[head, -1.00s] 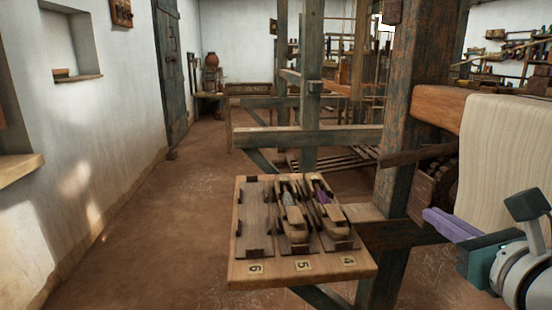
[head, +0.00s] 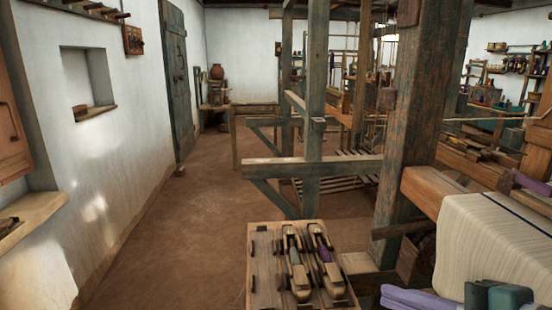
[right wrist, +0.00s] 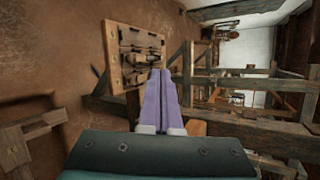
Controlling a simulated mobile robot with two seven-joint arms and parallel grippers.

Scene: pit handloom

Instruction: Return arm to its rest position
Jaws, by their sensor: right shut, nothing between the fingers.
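My right gripper (head: 390,295) is low at the right of the head view, with purple fingers and a teal body. In the right wrist view (right wrist: 160,75) its two fingers lie together with nothing between them. It is beside the wooden shuttle board (head: 262,270), apart from any shuttle as far as I can see. Two shuttles lie on the board: one with pale thread (head: 297,270) and one with purple thread (head: 325,262). The board's left slot is empty. The board also shows in the right wrist view (right wrist: 115,50).
A thick loom post (head: 415,130) stands just behind the board. The beam with cream cloth (head: 490,235) is close at the right, near my right gripper. A low frame rail (head: 310,168) crosses farther back. The earth floor (head: 190,240) at the left is clear.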

